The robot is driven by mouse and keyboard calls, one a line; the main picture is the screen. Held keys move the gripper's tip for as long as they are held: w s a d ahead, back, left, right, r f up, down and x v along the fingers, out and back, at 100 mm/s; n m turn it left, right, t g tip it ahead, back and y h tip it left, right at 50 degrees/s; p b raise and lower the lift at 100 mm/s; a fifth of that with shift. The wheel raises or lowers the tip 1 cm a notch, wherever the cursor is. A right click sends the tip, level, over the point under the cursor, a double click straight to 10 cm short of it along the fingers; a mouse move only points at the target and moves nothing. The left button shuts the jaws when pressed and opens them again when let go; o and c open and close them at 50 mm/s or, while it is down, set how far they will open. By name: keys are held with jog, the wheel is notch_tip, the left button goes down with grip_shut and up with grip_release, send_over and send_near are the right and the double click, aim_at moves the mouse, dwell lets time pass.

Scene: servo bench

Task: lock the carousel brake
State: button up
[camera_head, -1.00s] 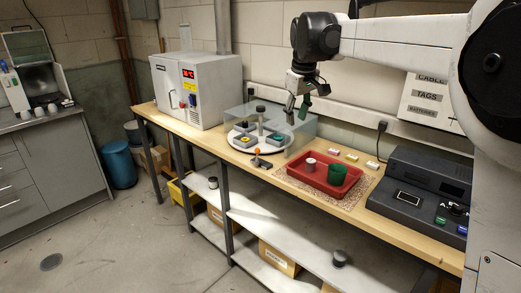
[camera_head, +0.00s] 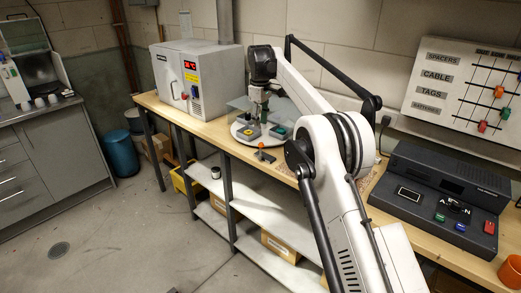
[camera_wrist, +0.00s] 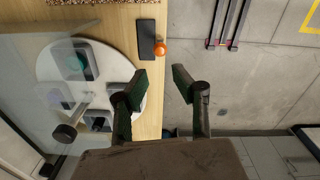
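The brake, with an orange knob (camera_head: 261,146) on a dark base plate (camera_head: 265,156), sits at the bench's front edge. In the wrist view the knob (camera_wrist: 161,48) is beyond my fingertips, at the right of the dark plate (camera_wrist: 147,33). My gripper (camera_wrist: 160,84) is open and empty, apart from the knob. In the head view it is small and hard to make out above the carousel.
A clear cover stands around the carousel's back, its panel (camera_wrist: 22,85) at the wrist view's left. A grey oven (camera_head: 196,78) stands left of it, a dark console (camera_head: 440,195) to the right. My arm hides the middle of the bench. Floor lies beyond the front edge.

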aim_at(260, 155)
notch_tip(260, 155, down, 14)
jog(key=shift+w+f, duration=0.1)
jog(key=shift+w, duration=0.05)
dwell(0.5)
grip_shut()
